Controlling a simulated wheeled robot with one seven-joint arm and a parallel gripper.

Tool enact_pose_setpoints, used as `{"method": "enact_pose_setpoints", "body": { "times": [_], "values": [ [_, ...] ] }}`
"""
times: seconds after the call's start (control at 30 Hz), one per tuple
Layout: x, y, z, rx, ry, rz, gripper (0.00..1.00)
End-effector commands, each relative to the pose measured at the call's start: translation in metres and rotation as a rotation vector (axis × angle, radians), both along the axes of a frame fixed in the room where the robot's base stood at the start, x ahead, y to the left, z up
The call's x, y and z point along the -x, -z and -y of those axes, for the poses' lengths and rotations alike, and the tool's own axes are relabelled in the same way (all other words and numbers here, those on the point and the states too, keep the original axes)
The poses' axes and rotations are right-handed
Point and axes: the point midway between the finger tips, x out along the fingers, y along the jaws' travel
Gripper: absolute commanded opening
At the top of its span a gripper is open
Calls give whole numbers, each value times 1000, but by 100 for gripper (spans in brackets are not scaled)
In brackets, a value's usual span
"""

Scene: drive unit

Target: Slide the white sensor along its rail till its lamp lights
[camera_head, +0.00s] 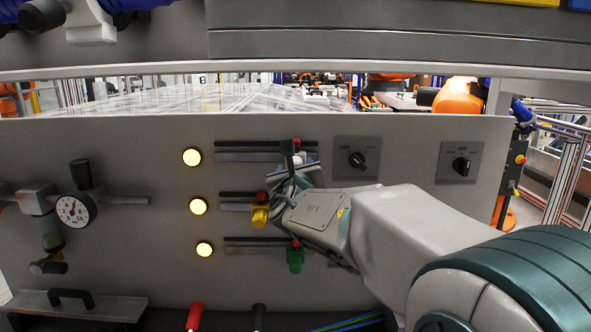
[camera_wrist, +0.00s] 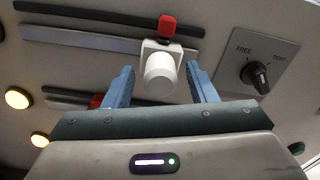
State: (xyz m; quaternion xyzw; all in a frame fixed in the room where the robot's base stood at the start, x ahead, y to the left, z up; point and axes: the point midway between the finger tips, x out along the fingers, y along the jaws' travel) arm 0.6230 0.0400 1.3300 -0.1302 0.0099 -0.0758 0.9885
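The white sensor (camera_wrist: 160,73) has a round white body on a square white bracket. It sits at the right part of the top rail (camera_wrist: 110,39). In the head view the sensor (camera_head: 299,158) is partly hidden by my gripper. My gripper (camera_wrist: 161,78) is open, with one blue finger on each side of the sensor and a small gap on both sides. In the head view my gripper (camera_head: 284,170) is at the panel, below the top rail. The top round lamp (camera_head: 192,157), left of this rail, glows pale yellow.
A red piece (camera_wrist: 168,25) sits on the dark strip above the sensor. A yellow sensor (camera_head: 260,215) and a green sensor (camera_head: 295,258) are on the lower rails, beside lit lamps (camera_head: 198,206). A FREE/TIGHT knob (camera_head: 357,160) is right of the top rail.

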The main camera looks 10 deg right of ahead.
Motion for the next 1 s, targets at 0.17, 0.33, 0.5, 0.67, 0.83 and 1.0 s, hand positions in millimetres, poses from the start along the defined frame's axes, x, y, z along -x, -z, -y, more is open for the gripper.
{"method": "enact_pose_setpoints", "body": {
  "times": [0.17, 0.33, 0.5, 0.67, 0.83, 1.0],
  "values": [
    [3, 0, 0, 0, 0, 0, 52],
    [21, 1, -4, 1, -1, 2, 52],
    [50, 0, -8, 0, -1, 3, 52],
    [77, 1, -12, 0, -1, 3, 52],
    [105, 0, -17, 0, -1, 3, 52],
    [125, 0, -20, 0, -1, 2, 52]
  ]
}}
